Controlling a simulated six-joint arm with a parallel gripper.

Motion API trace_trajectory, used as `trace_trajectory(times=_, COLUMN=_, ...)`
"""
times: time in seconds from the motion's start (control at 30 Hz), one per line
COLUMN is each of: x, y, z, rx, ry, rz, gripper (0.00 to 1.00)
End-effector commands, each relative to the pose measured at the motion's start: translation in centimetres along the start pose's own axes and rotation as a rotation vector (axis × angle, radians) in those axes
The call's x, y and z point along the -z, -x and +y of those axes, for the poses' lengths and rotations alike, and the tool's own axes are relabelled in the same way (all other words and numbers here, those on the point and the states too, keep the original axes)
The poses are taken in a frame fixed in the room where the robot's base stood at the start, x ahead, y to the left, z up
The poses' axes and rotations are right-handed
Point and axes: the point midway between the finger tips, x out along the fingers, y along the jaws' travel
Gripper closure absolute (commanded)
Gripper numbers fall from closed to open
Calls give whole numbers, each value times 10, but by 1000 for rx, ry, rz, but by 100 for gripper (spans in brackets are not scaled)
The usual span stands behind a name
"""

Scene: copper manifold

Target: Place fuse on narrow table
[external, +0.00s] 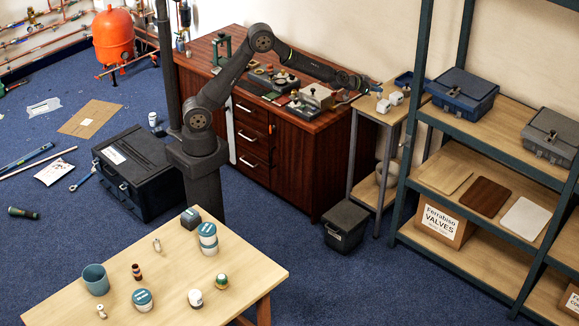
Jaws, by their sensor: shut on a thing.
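The narrow table (367,105) is a small, tall stand with a pale wooden top and grey legs, between the dark red cabinet and the shelving. My arm reaches across the cabinet from the left. My gripper (376,89) is just above the back left part of the narrow table's top. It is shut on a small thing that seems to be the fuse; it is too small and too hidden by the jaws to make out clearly. I cannot tell whether it touches the tabletop.
White fittings (396,98) and a blue open bin (409,81) take up much of the narrow table's top. The shelving upright (408,130) stands close on its right. The cabinet top (215,50) on the left holds tools and devices. A bare strip shows at the table's front left.

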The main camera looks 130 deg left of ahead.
Motion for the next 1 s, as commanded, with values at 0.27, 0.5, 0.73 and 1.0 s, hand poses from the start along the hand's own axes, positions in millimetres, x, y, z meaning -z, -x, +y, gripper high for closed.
trace_trajectory(times=0.27, x=4, y=-14, z=-76, rx=89, ry=43, rz=-2, gripper=100)
trace_trajectory(times=0.5, x=-10, y=-22, z=-91, rx=108, ry=50, rz=-4, gripper=100)
trace_trajectory(times=0.73, x=-32, y=-31, z=-90, rx=107, ry=49, rz=-4, gripper=100)
trace_trajectory(times=1.0, x=-49, y=-46, z=-106, rx=108, ry=51, rz=-4, gripper=100)
